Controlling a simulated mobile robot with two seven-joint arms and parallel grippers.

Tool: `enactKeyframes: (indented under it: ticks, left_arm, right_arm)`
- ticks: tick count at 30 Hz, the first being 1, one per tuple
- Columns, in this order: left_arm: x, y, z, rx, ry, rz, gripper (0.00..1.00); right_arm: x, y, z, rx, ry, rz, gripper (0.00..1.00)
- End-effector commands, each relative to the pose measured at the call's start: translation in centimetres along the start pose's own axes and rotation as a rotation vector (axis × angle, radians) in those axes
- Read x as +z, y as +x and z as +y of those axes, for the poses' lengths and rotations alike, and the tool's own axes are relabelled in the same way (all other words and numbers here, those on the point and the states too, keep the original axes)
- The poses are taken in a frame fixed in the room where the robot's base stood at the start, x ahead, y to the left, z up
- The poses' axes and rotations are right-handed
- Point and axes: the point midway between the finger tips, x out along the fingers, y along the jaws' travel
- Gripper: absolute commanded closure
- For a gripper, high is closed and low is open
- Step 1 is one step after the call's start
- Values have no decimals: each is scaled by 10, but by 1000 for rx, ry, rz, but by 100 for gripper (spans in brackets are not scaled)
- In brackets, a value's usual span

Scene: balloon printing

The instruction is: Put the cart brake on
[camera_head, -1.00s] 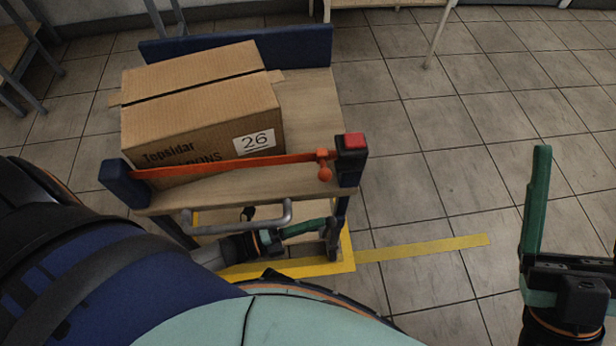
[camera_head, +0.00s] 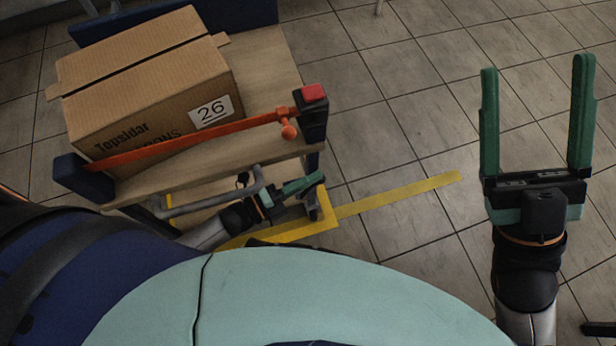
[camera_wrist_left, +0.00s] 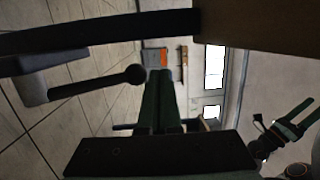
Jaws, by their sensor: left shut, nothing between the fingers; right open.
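The wooden cart (camera_head: 272,72) stands at the left of the head view with a cardboard box on it. My left gripper (camera_head: 318,178) is shut and empty, low under the cart's near edge, close to a dark part at the foot of its right near post (camera_head: 312,206). In the left wrist view its fingers (camera_wrist_left: 160,85) lie beside a black rod with a round end (camera_wrist_left: 128,76), rising from a grey block (camera_wrist_left: 30,85). This may be the brake lever; contact cannot be told. My right gripper (camera_head: 536,115) is open and empty over the floor at right.
The box (camera_head: 150,90) is marked 26. An orange bar (camera_head: 190,142) runs along the cart's near side to a post with a red top (camera_head: 314,92). A grey handle (camera_head: 215,203) juts out below.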

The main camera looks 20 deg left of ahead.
Motion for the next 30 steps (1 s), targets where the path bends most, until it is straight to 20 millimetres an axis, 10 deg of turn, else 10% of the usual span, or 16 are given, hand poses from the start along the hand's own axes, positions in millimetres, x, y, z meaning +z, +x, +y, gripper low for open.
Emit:
enactKeyframes:
  ticks: [12,30]
  left_arm:
    - [0,-4,0,1,0,0,100]
    - [0,-75,0,0,0,0,100]
  right_arm:
    - [-1,0,0,3,2,-2,21]
    - [-4,3,3,10,-7,-4,21]
